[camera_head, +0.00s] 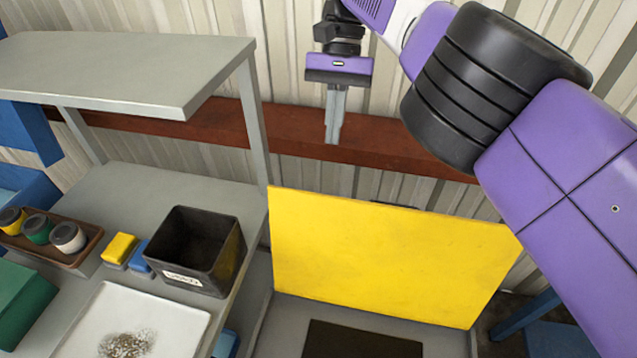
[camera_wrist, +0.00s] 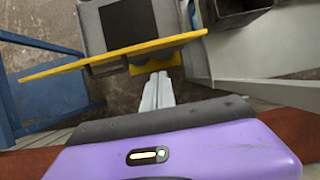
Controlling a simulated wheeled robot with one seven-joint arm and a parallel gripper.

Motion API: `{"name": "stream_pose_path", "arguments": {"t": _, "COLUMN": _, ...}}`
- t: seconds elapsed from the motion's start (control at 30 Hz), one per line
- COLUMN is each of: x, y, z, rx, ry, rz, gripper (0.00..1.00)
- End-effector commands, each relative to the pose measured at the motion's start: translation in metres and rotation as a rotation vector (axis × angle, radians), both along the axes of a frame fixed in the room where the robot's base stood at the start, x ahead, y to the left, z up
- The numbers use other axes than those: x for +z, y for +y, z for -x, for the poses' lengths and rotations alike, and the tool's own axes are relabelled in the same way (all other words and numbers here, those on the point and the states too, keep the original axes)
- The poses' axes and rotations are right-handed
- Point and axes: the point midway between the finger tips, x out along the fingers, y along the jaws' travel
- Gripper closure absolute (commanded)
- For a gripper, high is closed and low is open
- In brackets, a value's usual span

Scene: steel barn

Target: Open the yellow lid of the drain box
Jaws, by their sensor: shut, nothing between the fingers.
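The yellow lid (camera_head: 385,255) stands roughly upright at the back of the grey drain box (camera_head: 283,318), its broad yellow face toward the head camera. The dark opening (camera_head: 360,341) in the box top shows in front of it. In the wrist view the lid (camera_wrist: 70,67) is seen nearly edge-on, with a dark handle on its near side and the box (camera_wrist: 93,25) beyond. My gripper (camera_head: 333,140) is shut and empty, pointing down, above and behind the lid's top edge and apart from it. The fingers also show in the wrist view (camera_wrist: 158,77).
A grey shelved bench (camera_head: 180,186) stands at left, bearing a black bin (camera_head: 196,250), yellow and blue sponges, a tray of jars (camera_head: 80,262) and a white tray (camera_head: 185,325). A red-brown wall beam (camera_head: 390,145) runs behind my gripper. A blue frame (camera_head: 525,315) stands right.

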Motion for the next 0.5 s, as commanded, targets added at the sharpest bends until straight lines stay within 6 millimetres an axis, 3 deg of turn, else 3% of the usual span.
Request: {"name": "stream_pose_path", "arguments": {"t": 0.5, "x": -0.022, "y": 0.001, "z": 0.006, "rx": 0.001, "ry": -0.004, "rz": 0.002, "gripper": 1.0}}
